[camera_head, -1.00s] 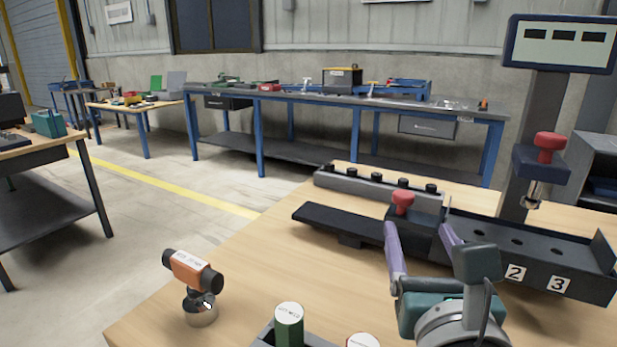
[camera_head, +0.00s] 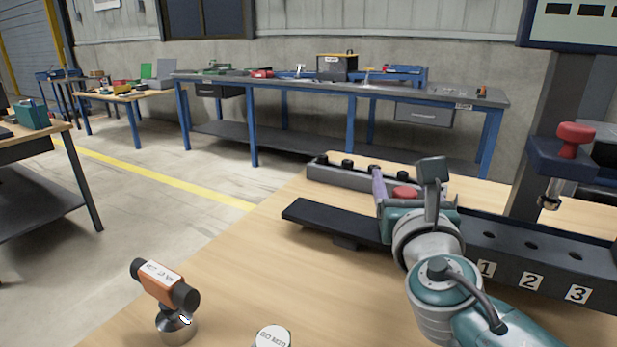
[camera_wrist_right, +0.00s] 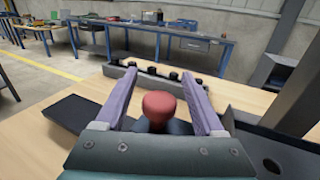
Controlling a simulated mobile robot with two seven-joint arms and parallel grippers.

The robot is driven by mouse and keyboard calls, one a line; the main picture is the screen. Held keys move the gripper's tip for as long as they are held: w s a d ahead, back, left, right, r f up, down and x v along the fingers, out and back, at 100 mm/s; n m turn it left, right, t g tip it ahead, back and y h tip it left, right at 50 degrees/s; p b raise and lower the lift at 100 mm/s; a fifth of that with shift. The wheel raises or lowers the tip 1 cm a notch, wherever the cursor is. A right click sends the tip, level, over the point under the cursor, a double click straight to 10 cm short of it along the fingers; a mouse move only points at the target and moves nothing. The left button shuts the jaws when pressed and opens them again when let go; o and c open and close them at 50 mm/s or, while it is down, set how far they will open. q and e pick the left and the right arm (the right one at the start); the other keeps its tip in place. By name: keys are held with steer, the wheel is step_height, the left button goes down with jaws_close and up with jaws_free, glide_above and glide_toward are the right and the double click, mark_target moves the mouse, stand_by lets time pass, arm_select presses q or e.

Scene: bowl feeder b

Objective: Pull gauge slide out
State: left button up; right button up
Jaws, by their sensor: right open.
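The gauge is a long dark channel (camera_head: 530,268) with round holes and number plates 1, 2 and 3. A flat dark track (camera_head: 335,222) sticks out at its left. A red knob (camera_head: 405,192), apparently the gauge slide's handle, stands near the track's inner end. My right gripper (camera_wrist_right: 160,73) is open, with its purple fingers on either side of the red knob (camera_wrist_right: 159,105). Gaps show between knob and fingers in the wrist view. My right wrist hides much of the slide body in the head view. My left gripper is not in view.
A grey rack with black knobs (camera_head: 347,178) lies behind the track. A post with a red-knobbed dark blue head (camera_head: 575,160) rises at the right. An orange cylinder device (camera_head: 163,284) on a round base stands front left. Bare tabletop lies left of the track.

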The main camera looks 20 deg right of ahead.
steer(key=shift+w+d, duration=0.1)
steer(key=shift+w, duration=0.05)
steer(key=shift+c, duration=0.2)
jaws_close()
stand_by(0.3)
stand_by(0.9)
